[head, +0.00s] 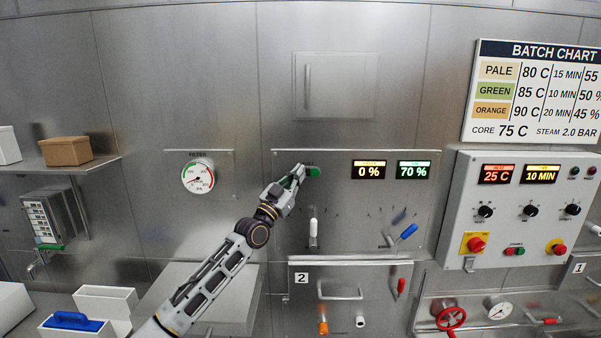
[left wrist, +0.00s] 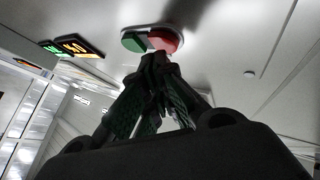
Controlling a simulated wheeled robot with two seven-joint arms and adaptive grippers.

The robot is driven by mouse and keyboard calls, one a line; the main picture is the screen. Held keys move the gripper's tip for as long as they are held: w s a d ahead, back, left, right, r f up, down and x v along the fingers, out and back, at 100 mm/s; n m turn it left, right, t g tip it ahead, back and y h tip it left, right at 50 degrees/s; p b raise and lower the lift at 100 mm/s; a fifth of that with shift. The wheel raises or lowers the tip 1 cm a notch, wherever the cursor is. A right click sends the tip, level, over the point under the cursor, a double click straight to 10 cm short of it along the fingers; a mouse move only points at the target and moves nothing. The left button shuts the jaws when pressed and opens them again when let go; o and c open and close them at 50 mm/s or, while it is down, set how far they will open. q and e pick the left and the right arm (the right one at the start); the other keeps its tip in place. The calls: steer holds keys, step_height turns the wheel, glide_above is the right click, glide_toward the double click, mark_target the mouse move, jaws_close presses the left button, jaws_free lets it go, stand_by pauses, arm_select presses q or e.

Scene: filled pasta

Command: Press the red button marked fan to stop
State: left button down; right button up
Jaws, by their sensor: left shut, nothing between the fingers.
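The red button (left wrist: 164,41) sits beside a green button (left wrist: 132,43) in one oval housing on the steel wall panel. In the head view the green button (head: 314,171) shows just right of my left gripper (head: 297,172), which hides the red one. In the left wrist view my left gripper (left wrist: 155,64) is shut and empty. Its fingertips overlap the lower edge of the red button and are at or very close to it; I cannot tell whether they touch. My right gripper is not in view.
Two displays (head: 369,170) reading 0 % and 70 % are right of the buttons. A white lever (head: 313,232) and a blue-handled valve (head: 404,234) are below. A filter gauge (head: 198,177) is to the left. A control box (head: 455,200) with other red buttons stands at the right.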

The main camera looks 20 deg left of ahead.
arm_select(q)
steer(key=shift+s+d, duration=0.15)
steer(key=shift+s, duration=0.2)
steer(key=shift+s+p, duration=0.1)
steer(key=shift+p, duration=0.2)
steer(key=s+p, duration=0.2)
steer(key=s+d+p, duration=0.1)
steer(key=s+p, duration=0.1)
steer(key=shift+s+d, duration=0.2)
steer(key=shift+s, duration=0.15)
stand_by(0.7)
